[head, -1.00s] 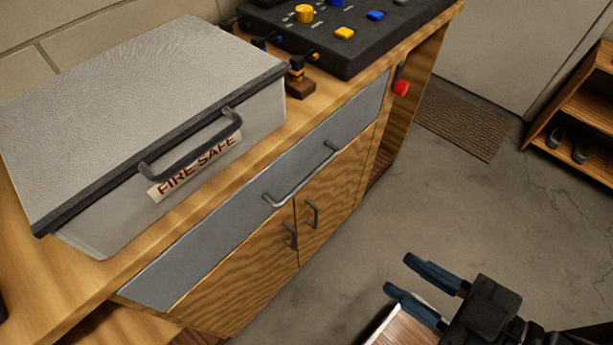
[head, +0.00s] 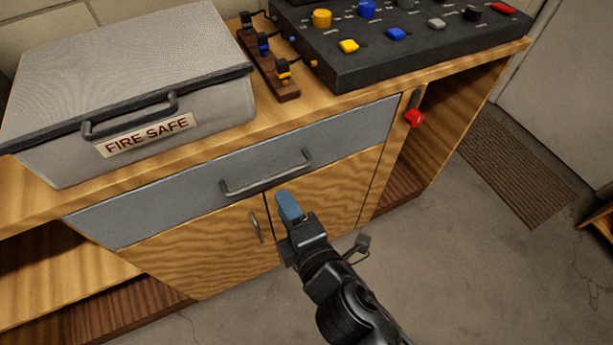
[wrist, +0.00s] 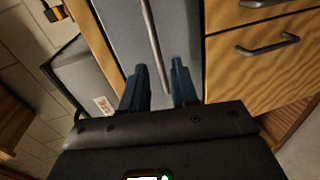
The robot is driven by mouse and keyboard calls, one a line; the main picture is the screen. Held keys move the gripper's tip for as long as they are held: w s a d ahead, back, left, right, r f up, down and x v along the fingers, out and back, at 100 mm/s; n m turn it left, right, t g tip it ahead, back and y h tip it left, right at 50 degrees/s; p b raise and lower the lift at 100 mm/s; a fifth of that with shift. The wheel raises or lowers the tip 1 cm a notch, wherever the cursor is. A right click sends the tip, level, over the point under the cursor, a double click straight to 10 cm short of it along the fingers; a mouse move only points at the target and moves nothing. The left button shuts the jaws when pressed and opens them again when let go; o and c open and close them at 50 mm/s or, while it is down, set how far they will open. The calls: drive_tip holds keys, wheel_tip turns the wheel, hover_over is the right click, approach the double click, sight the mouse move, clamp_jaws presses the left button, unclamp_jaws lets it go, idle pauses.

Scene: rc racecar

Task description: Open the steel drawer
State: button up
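The steel drawer (head: 205,205) is a grey front under the wooden bench top and is shut. Its grey bar handle (head: 268,184) runs across the front. In the head view my gripper (head: 290,207) is just below and right of the handle, with its blue fingers nearly lined up one behind the other. In the wrist view the two blue fingers (wrist: 159,88) are apart, so the gripper is open. There the drawer front (wrist: 184,30) fills the middle, and its handle (wrist: 154,48) runs toward the gap between the fingers. Contact with the handle is not visible.
A grey fire safe (head: 130,75) sits on the bench's left, beside a wooden connector block (head: 270,65) and a black control panel (head: 400,50). Cabinet doors with handles (head: 256,228) lie below the drawer. A red object (head: 414,118) hangs at right. Clear floor (head: 440,260) lies front right.

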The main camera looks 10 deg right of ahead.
sight(271, 177)
drive_tip(key=x, duration=0.8)
drive_tip(key=shift+w+r, duration=0.25)
drive_tip(key=shift+w, duration=0.05)
clamp_jaws()
idle(0.3)
